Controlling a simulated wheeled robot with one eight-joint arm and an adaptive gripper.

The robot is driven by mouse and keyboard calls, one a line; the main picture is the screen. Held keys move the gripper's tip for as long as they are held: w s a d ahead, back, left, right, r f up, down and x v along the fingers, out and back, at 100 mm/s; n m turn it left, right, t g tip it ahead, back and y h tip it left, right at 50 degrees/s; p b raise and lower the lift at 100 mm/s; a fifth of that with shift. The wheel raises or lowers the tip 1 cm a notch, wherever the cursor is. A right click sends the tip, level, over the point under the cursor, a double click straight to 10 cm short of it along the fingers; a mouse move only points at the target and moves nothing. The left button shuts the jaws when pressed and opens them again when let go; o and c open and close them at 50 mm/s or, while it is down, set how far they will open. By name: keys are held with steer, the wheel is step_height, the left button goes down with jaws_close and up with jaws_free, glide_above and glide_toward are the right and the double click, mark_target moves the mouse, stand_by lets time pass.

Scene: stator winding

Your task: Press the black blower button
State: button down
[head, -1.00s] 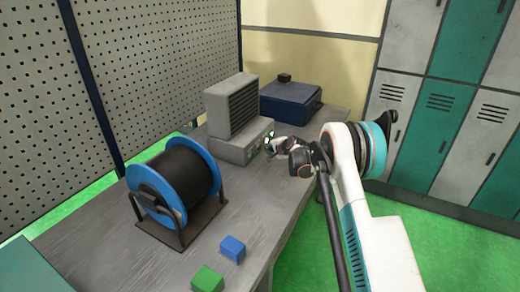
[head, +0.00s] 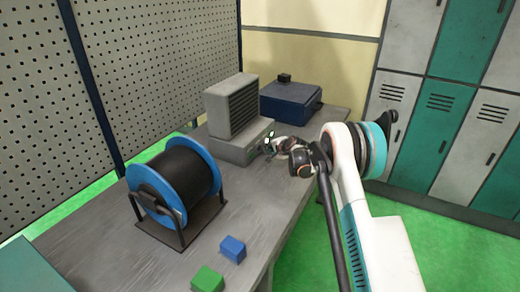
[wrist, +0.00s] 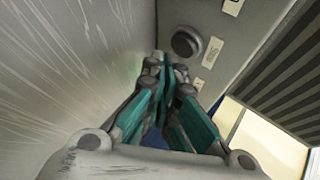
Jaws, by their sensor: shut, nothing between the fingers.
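The grey blower (head: 232,112), with a dark slatted grille, stands on a grey base (head: 240,145) near the middle of the bench. In the wrist view a round dark button (wrist: 186,42) in a grey ring sits on the base's front panel (wrist: 172,14), beside a pale label (wrist: 212,52). My gripper (head: 269,144) is at the front of the base. In the wrist view its fingertips (wrist: 160,62) are together and empty, a little below and left of the round button. I cannot tell whether they touch the panel. The fingers hide part of the panel.
A black spool with blue flanges (head: 150,182) stands on the grey bench (head: 130,250). A blue cube (head: 232,249) and a green cube (head: 207,279) lie near the front edge. A dark blue box (head: 290,103) is behind the blower. Lockers (head: 450,110) stand at the right.

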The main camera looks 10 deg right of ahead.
steer(key=shift+a, duration=0.15)
steer(key=shift+w+a+b, duration=0.25)
steer(key=shift+b, duration=0.05)
steer(key=shift+w+a, duration=0.2)
steer(key=shift+a, duration=0.1)
stand_by(1.0)
steer(key=shift+s+d+b, duration=0.35)
steer(key=shift+s+d, duration=0.1)
steer(key=shift+d, duration=0.2)
steer(key=shift+s+d+b, duration=0.2)
steer(key=shift+s+d, duration=0.55)
steer(key=shift+d, duration=0.3)
steer(key=shift+s+d+b, duration=0.2)
steer(key=shift+s+d, duration=0.55)
steer(key=shift+d, duration=0.25)
